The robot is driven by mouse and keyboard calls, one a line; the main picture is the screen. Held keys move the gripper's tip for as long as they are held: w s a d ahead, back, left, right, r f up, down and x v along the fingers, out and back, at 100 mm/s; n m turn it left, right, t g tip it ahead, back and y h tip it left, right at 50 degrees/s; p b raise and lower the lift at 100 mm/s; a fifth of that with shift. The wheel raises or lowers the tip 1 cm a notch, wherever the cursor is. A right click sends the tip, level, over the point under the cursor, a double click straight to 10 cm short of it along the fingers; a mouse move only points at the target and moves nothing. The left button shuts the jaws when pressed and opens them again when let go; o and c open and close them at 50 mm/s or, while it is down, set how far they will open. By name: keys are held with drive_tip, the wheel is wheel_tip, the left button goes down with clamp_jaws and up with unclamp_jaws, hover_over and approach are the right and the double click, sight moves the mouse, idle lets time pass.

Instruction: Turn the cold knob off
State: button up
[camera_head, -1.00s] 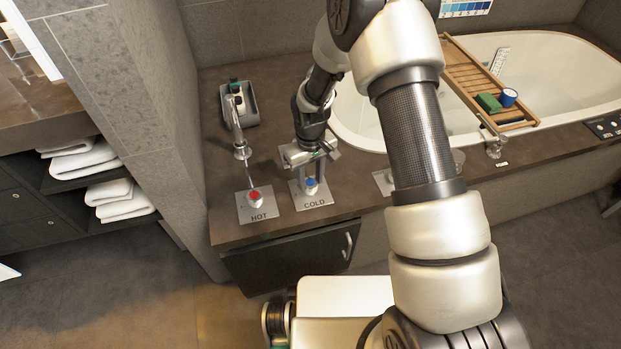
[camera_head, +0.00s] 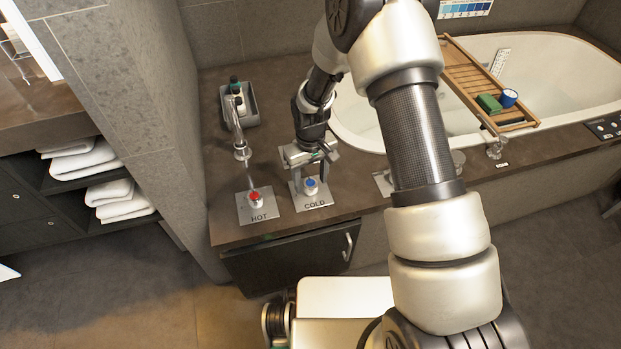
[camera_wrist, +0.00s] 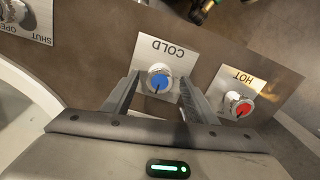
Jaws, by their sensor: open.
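The cold knob (camera_head: 311,186) has a blue cap and stands on a metal plate (camera_head: 318,203) marked COLD on the counter. In the wrist view the blue cold knob (camera_wrist: 159,79) shows a dark pointer mark towards the bottom of the picture. My gripper (camera_head: 309,176) is over the COLD plate with its fingers pointing down. In the wrist view my gripper (camera_wrist: 155,92) is open, with one finger on each side of the knob and visible gaps between. Whether the fingers reach down to the knob's full height cannot be told.
The red hot knob (camera_head: 255,197) is on its own plate to the left, close to one finger. A faucet (camera_head: 238,135) stands behind it with a stream below. A dark tray of bottles (camera_head: 240,104) is at the back. The bathtub (camera_head: 470,75) lies to the right.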

sight(310, 183)
wheel_tip(310, 183, up, 17)
drive_tip(key=p, duration=0.4)
drive_tip(key=shift+r, duration=0.2)
